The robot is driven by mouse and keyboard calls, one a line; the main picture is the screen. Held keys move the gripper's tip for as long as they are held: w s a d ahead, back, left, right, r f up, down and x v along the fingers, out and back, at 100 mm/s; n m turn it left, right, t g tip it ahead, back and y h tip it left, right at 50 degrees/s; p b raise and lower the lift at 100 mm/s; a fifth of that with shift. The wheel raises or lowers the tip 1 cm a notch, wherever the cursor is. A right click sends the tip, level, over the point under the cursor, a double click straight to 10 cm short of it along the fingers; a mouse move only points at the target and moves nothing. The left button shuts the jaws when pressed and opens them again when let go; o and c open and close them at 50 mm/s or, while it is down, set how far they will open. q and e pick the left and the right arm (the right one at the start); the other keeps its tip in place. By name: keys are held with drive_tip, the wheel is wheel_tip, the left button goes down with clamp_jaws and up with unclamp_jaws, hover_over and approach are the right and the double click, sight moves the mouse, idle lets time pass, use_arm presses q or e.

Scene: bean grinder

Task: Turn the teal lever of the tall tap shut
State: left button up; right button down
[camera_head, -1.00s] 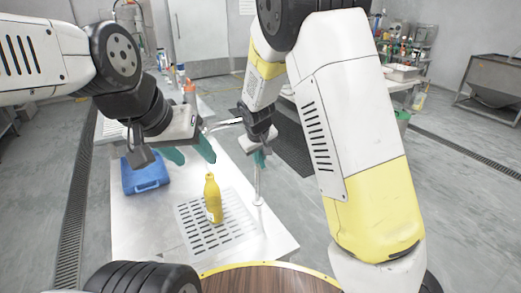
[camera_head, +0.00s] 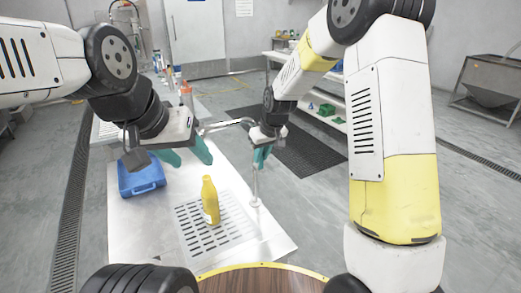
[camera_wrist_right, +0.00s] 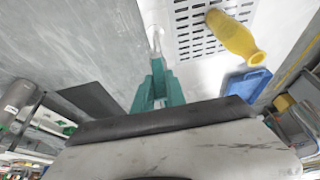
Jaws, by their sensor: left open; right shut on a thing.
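The tall tap (camera_head: 255,188) rises as a thin pale post at the right edge of the white counter, with its spout (camera_head: 228,124) reaching left behind the grippers. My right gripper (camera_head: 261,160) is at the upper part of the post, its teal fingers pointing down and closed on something. In the right wrist view the fingers (camera_wrist_right: 159,85) are close together at the tap's post (camera_wrist_right: 155,42). The teal lever cannot be told apart from the teal fingers; the gripped part is mostly hidden. My left gripper (camera_head: 187,157) is open and empty, left of the tap above the counter.
A yellow bottle (camera_head: 210,203) stands on the slotted drain plate (camera_head: 230,232) below and between the grippers. Several bottles stand at the back. The counter's front right is clear.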

drive_tip(key=shift+s+f, duration=0.1)
drive_tip(key=shift+f, duration=0.05)
drive_tip(key=c, duration=1.4)
unclamp_jaws()
drive_tip(key=shift+o, duration=0.2)
drive_tip(key=v, duration=0.8)
drive_tip(key=s+d+r+m+t, duration=0.1)
drive_tip(key=s+d+r+m, duration=0.1)
drive_tip(key=s+d+r, duration=0.75)
drive_tip(key=s+d+r+m+t, duration=0.1)
drive_tip(key=s+d+r+m, duration=0.1)
drive_tip(key=s, duration=1.5)
drive_tip(key=shift+d+m, duration=0.7)
drive_tip(key=shift+d, duration=0.05)
